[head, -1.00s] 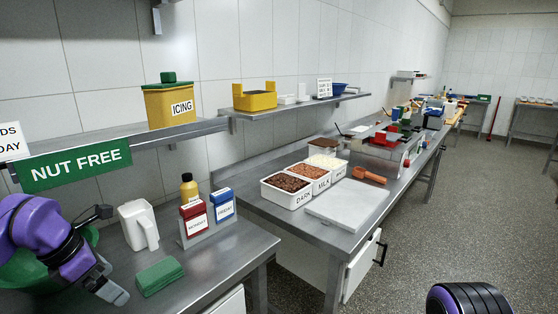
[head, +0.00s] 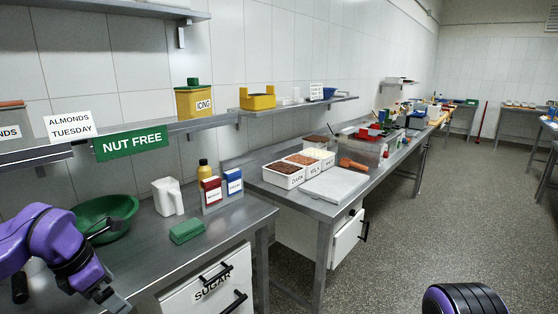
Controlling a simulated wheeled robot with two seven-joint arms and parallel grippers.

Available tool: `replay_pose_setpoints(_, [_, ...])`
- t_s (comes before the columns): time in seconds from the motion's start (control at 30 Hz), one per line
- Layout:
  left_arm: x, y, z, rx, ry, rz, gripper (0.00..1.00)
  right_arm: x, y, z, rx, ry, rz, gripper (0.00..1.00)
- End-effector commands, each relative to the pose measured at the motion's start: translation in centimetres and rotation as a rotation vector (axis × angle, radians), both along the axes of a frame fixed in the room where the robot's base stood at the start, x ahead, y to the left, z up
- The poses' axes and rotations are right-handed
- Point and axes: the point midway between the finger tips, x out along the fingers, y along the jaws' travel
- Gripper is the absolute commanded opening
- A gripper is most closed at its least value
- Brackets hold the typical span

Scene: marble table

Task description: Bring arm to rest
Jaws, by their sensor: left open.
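My left arm comes in from the left edge, with a purple wrist. Its gripper (head: 112,264) is open, with nothing seen between its fingers. It is over the left part of the steel counter (head: 150,255), in front of a green bowl (head: 122,207) that it partly covers. Whether it touches the bowl, I cannot tell. Of my right arm only a dark, purple-edged part shows at the bottom right; its gripper is out of view.
A white jug (head: 167,198), a green cloth (head: 187,231) and a rack with a red box (head: 211,192) and a blue box (head: 233,182) stand right of the bowl. The shelf (head: 190,124) runs above. Open floor (head: 430,215) lies to the right.

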Motion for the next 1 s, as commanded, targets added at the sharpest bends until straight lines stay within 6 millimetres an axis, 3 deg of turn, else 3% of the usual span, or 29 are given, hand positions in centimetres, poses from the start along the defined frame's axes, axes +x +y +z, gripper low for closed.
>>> replay_pose_setpoints(0.27, [-0.2,-0.4,-6.2,0.252,0.073,-0.06,0.99,0.1,0.0,0.0,0.0,-0.001,0.0,0.72])
replay_pose_setpoints(0.47, [-1.6,-0.3,-13.1,0.54,0.126,-0.197,0.99,0.0,0.0,0.0,0.0,0.0,0.0,0.72])
replay_pose_setpoints(0.57, [-3.2,-0.5,-17.4,0.711,0.146,-0.338,0.99,0.0,0.0,0.0,0.0,0.0,0.0,0.72])
replay_pose_setpoints(0.67, [-6.2,-1.0,-22.8,0.888,0.155,-0.579,0.99,0.0,0.0,0.0,-0.001,-0.001,0.0,0.72])
replay_pose_setpoints(0.77, [-11.6,-2.2,-28.9,1.006,0.143,-0.957,0.99,0.0,0.0,0.0,-0.001,-0.001,0.0,0.72])
replay_pose_setpoints(0.8, [-14.3,-2.7,-30.9,1.013,0.134,-1.119,0.99,0.0,0.0,0.0,-0.001,-0.001,0.0,0.72])
replay_pose_setpoints(0.9, [-20.3,-3.8,-34.1,0.959,0.115,-1.444,0.99,0.0,0.0,0.0,0.0,0.0,0.0,0.72])
replay_pose_setpoints(1.0, [-24.5,-4.3,-35.4,0.883,0.108,-1.641,0.99,0.0,0.0,0.0,0.0,0.0,0.0,0.72])
